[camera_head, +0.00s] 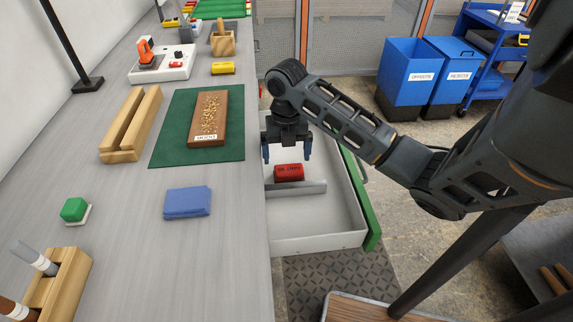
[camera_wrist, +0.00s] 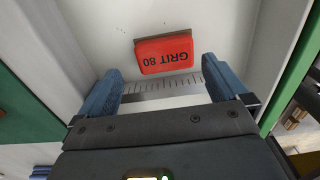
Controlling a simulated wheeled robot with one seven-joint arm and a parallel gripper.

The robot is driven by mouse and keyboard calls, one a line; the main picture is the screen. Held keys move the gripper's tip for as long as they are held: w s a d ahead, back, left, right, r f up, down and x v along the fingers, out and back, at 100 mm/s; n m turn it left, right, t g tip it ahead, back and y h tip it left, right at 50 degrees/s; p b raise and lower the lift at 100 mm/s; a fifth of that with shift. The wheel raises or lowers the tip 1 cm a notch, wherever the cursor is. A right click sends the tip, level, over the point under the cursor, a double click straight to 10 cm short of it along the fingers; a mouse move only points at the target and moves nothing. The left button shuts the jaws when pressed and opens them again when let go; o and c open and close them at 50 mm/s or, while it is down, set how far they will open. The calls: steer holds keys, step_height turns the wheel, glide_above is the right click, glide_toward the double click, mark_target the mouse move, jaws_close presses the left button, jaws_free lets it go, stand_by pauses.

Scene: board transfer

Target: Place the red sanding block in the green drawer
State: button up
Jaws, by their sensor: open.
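My gripper (camera_head: 287,155) is over the drawer, pointing down, above and near the block. In the wrist view its two blue fingers (camera_wrist: 165,82) are spread wide with nothing between them. The drawer's green front (camera_head: 362,200) is at the right, pulled out from the bench.
Blue bins (camera_head: 408,75) stand on the floor behind. The drawer's front compartment is empty.

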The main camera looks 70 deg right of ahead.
mark_target(286, 169)
step_height(286, 169, up, 7)
stand_by(0.3)
steer(key=shift+a, duration=0.1)
